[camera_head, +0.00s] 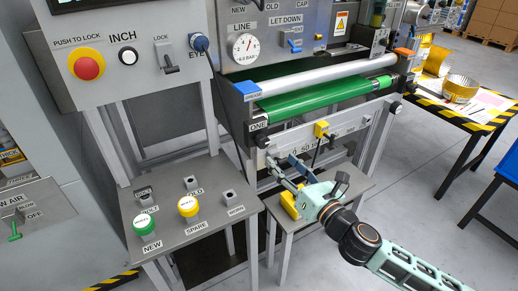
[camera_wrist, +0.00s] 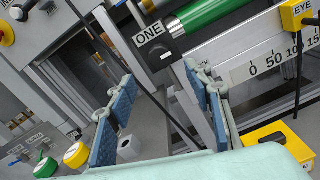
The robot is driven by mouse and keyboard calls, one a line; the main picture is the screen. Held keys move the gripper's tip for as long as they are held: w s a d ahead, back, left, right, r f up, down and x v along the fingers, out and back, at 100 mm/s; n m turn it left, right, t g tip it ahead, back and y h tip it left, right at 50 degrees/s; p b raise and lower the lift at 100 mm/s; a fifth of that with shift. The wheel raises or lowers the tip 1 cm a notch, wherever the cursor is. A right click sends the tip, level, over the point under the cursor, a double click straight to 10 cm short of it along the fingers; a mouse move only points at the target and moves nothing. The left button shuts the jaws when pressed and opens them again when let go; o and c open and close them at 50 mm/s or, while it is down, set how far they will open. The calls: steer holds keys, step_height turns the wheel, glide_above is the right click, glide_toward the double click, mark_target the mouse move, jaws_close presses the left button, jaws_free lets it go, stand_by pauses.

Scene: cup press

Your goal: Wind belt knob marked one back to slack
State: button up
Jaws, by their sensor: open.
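The belt knob marked ONE is a small dark knob (camera_wrist: 167,58) just below the ONE label (camera_wrist: 150,35) in the wrist view, at the near end of the green roller. In the head view the ONE label (camera_head: 258,125) shows at the left end of the green belt (camera_head: 315,99); the knob there is small and its pointer cannot be read. My gripper (camera_head: 281,162) is open and empty, below and apart from the knob. In the wrist view my gripper (camera_wrist: 158,82) shows two blue-padded fingers spread wide, with the knob beyond their tips.
A scale rail (camera_head: 345,140) with a yellow EYE block (camera_head: 321,129) and its cable lies right of my gripper. A yellow block (camera_head: 290,204) sits on the small table below. A side table (camera_head: 205,238) holds green and yellow wheel knobs. Machine posts stand close by.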

mark_target(264, 144)
steer(key=b+x, duration=0.4)
steer(key=x, duration=0.6)
steer(key=shift+w+a+b, duration=0.3)
steer(key=shift+b, duration=0.1)
steer(key=shift+c, duration=0.2)
steer(key=c, duration=1.1)
steer(key=shift+n, duration=0.4)
